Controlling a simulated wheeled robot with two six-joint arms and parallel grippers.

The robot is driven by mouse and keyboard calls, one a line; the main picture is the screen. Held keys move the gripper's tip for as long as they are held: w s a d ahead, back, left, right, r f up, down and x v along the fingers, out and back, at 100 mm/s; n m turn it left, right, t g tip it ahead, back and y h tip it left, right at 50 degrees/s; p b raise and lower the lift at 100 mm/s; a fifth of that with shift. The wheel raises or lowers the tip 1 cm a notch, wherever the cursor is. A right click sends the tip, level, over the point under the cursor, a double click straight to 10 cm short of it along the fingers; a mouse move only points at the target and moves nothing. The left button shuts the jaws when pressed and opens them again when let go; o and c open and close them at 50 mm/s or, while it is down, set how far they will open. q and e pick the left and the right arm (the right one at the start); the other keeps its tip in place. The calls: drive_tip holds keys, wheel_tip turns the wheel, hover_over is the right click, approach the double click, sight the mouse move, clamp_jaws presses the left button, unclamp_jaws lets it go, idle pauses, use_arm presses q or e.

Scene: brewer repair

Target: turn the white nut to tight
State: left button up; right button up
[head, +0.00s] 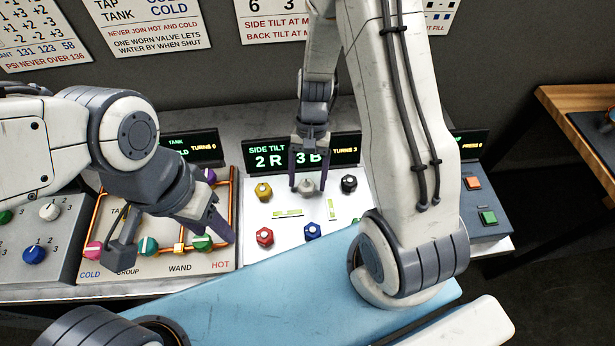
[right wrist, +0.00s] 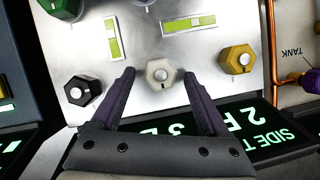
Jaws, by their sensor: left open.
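The white nut (head: 307,187) sits on the pale metal panel (head: 283,230) below the side tilt display (head: 265,155). It also shows in the right wrist view (right wrist: 162,73) as a six-sided nut with a round centre. My right gripper (head: 306,184) is over it, one finger on each side. In the right wrist view there is a gap between each finger and the nut, so the gripper is open. My left gripper (head: 222,234) is open over the hot, cold and wand panel, beside a green knob (head: 202,242).
A yellow nut (head: 264,190) and a black nut (head: 348,184) flank the white one. Red (head: 264,236) and blue (head: 312,231) nuts are nearer. Two level vials (right wrist: 188,23) lie on the panel. The display reads 2 R, 3 B, turns 3.

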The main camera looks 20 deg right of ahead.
drive_tip(key=b+v, duration=0.1)
drive_tip(key=v, duration=0.9)
drive_tip(key=shift+r+b, duration=0.2)
drive_tip(key=shift+b, duration=0.15)
drive_tip(key=shift+w, duration=0.1)
drive_tip(key=s+a+r+n+t+h+b, duration=0.1)
drive_tip(key=s+a+r+n+t+b, duration=0.1)
drive_tip(key=s+a+n, duration=1.1)
drive_tip(key=s+r+t, duration=0.1)
drive_tip(key=s+r, duration=0.1)
drive_tip(key=s, duration=0.1)
drive_tip(key=shift+s+a+r+n+t, duration=0.25)
drive_tip(key=shift+r+n+t, duration=0.05)
drive_tip(key=shift+n, duration=0.1)
